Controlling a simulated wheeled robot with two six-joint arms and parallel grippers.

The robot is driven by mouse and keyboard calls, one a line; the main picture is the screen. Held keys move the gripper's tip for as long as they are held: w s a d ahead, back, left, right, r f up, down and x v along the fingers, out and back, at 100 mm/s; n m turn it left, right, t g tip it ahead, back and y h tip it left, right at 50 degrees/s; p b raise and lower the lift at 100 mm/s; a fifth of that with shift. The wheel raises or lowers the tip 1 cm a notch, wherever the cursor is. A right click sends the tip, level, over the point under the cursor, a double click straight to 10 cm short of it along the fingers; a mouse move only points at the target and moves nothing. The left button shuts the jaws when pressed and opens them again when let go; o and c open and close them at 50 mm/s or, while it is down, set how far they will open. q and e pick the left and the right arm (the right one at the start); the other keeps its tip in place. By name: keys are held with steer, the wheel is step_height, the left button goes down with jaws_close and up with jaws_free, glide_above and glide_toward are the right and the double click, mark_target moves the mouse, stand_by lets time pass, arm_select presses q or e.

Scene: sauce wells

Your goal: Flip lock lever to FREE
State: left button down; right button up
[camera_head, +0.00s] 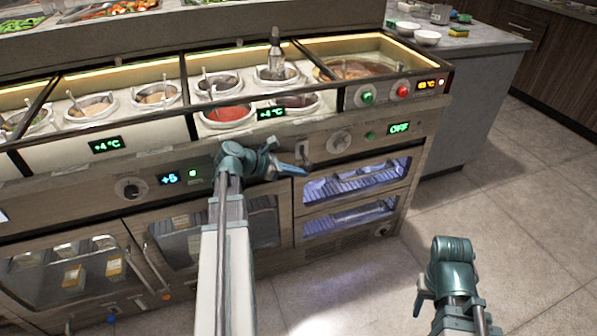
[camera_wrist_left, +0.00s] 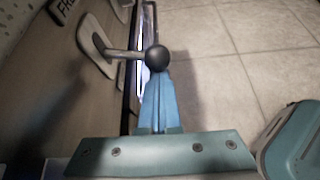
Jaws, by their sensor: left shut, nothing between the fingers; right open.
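The lock lever (camera_wrist_left: 125,53) is a grey rod with a dark ball knob (camera_wrist_left: 157,57), standing out from a pale slotted plate (camera_wrist_left: 98,42) on the counter front. A label starting "FRE" (camera_wrist_left: 62,9) shows above the plate. In the head view the plate (camera_head: 304,145) is small, left of a round dial. My left gripper (camera_head: 303,171) is just below it. In the wrist view its blue fingers (camera_wrist_left: 157,88) are shut and empty, tips right at the knob; whether they touch it I cannot tell. My right gripper (camera_head: 419,304) is open, low at right, only partly shown.
The dial (camera_head: 339,141), a green button (camera_head: 367,97) and a red button (camera_head: 403,90) are on the counter front. A green "OFF" display (camera_head: 399,128) is lit. Sauce wells (camera_head: 228,115) line the top. A lit glass-fronted cabinet (camera_head: 350,190) is below. The floor at right is clear.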

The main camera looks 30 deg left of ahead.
arm_select(q)
steer(key=shift+s+d+r+p, duration=0.15)
steer(key=shift+r+p, duration=0.55)
steer(key=shift+r, duration=0.05)
steer(key=shift+s+d+r+p, duration=0.1)
steer(key=shift+d+r+p, duration=0.05)
steer(key=shift+r+p, duration=1.45)
steer(key=shift+r, duration=0.2)
glide_toward(305, 167)
steer(key=a+f, duration=0.1)
steer(key=shift+s+a+p, duration=0.55)
steer(key=shift+s+a, duration=0.05)
steer(key=shift+s, duration=0.1)
